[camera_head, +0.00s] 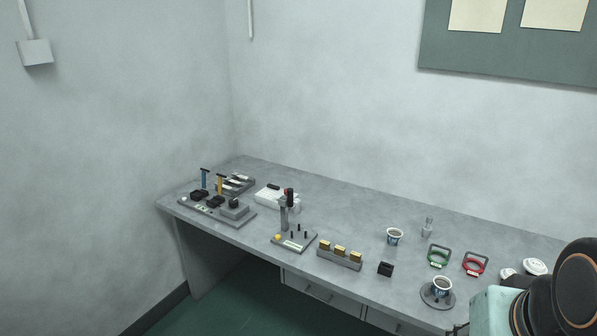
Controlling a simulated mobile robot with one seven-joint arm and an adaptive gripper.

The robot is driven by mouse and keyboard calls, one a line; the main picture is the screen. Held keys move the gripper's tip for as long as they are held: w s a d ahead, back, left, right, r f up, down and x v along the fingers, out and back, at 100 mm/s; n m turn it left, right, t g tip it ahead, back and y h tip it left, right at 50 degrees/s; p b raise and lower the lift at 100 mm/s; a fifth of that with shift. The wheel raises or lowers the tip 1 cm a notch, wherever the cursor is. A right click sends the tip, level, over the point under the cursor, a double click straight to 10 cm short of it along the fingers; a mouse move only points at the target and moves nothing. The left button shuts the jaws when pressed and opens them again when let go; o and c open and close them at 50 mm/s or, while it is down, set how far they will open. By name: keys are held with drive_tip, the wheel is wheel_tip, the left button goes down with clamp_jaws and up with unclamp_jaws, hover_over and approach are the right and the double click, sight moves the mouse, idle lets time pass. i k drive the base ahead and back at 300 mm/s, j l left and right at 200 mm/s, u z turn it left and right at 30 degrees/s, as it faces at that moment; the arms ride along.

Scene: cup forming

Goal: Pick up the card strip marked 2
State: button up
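I cannot make out a card strip marked 2; any markings are too small to read. A grey rack (331,259) near the table's front middle holds three upright pieces with gold-coloured tops (340,249). A dark grey tray (240,180) at the back left holds several flat, pale and dark pieces that I cannot identify. My arm shows large at the lower right corner. My gripper cannot be made out in this view.
The grey table (350,217) has a press-like stand (285,212), a base with blue and yellow handles (212,207), and a white device (270,193). A paper cup (394,236), a cup on a round dark base (442,285), and green (439,255) and red (475,263) frames stand at right.

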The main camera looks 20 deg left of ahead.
sight(234, 189)
drive_tip(key=i+j+u, duration=0.2)
drive_tip(key=u, duration=0.2)
drive_tip(key=i+j+u, duration=0.45)
drive_tip(key=i+j, duration=0.2)
drive_tip(key=i+j+u, duration=0.1)
drive_tip(key=i, duration=0.4)
drive_tip(key=i+j+u, duration=0.1)
drive_tip(key=i+j, duration=0.25)
drive_tip(key=i+z, duration=0.1)
drive_tip(key=z, duration=0.45)
drive_tip(key=i+j+z, duration=0.2)
drive_tip(key=z, duration=0.15)
drive_tip(key=i+j+z, duration=0.15)
drive_tip(key=j+z, duration=0.15)
drive_tip(key=j, duration=0.15)
drive_tip(key=i+j+z, duration=0.1)
drive_tip(key=j, duration=0.25)
drive_tip(key=i+j+z, duration=0.1)
drive_tip(key=j, duration=0.25)
drive_tip(key=i+j, duration=0.1)
drive_tip(key=j, duration=0.35)
drive_tip(key=i+j, duration=0.1)
drive_tip(key=j, duration=0.4)
drive_tip(key=l+z, duration=0.05)
